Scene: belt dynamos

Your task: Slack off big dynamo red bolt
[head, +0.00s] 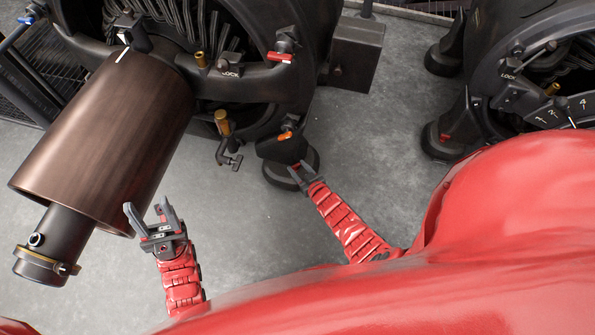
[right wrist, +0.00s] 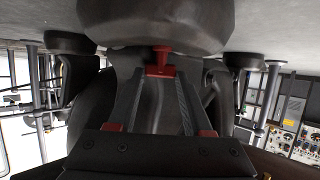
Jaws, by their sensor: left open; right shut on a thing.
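The big dynamo (head: 315,65) is the large dark machine at the upper left of the head view. Its red bolt (right wrist: 161,53) is in the right wrist view, pointing out from under a dark rounded part of the foot. My right gripper (head: 303,175) reaches the dynamo's front foot (head: 278,174), and its fingertips are shut on the red bolt. The bolt is mostly hidden by the fingers in the head view. My left gripper (head: 152,217) is open and empty, its fingers pointing up, beside the copper-brown cylinder (head: 118,135).
A second dark dynamo (head: 485,90) stands at the right, with a red bolt (head: 444,137) on its foot. A red lever (head: 280,57), an orange-tipped lever (head: 285,135) and a small crank (head: 231,160) stick out of the big dynamo. Grey floor (head: 375,110) is clear between the machines.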

